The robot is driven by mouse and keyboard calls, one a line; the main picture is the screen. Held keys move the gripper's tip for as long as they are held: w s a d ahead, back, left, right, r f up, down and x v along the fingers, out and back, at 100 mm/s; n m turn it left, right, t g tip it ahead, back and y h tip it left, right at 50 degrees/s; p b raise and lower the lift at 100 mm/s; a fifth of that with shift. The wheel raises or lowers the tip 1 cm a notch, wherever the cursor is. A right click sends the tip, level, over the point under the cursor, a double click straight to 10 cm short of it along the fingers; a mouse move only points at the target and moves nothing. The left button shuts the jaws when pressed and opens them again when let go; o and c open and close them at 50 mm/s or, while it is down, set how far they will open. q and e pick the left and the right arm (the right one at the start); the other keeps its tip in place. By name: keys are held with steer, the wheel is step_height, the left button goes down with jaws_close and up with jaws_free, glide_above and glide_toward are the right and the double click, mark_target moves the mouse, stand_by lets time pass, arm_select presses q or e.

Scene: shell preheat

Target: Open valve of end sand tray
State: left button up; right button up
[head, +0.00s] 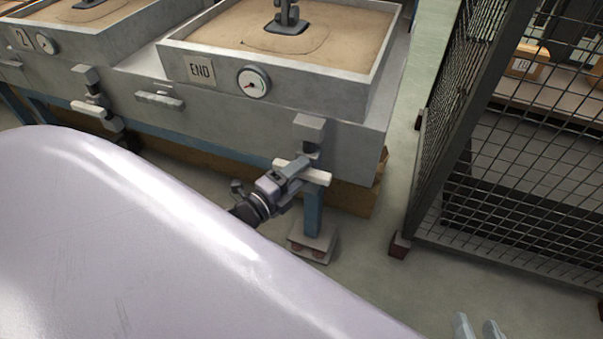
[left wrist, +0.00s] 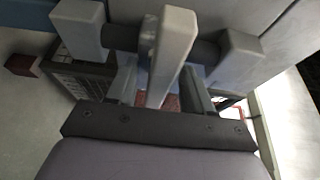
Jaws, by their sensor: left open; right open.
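The end sand tray (head: 340,103) is a grey box of sand with an "END" plate (head: 200,71) and a round gauge (head: 254,83). Its valve (head: 309,130) sits at the front right corner, a short pipe between grey blocks with a pale lever (head: 316,175) lying crosswise. My left gripper (head: 291,182) is at the lever, open. In the left wrist view the lever (left wrist: 173,50) lies between the open fingers (left wrist: 160,92); contact cannot be told. My right gripper (head: 479,328) shows only its parted fingertips at the bottom edge, open and empty, away from the valve.
Another sand tray with a similar valve (head: 86,78) stands left. A grey handle (head: 160,100) projects from the bench front between the valves. A wire mesh fence (head: 470,130) stands at right. Open floor (head: 385,260) lies between bench and fence.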

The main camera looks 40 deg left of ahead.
arm_select(q)
steer(key=shift+w, duration=0.6)
jaws_close()
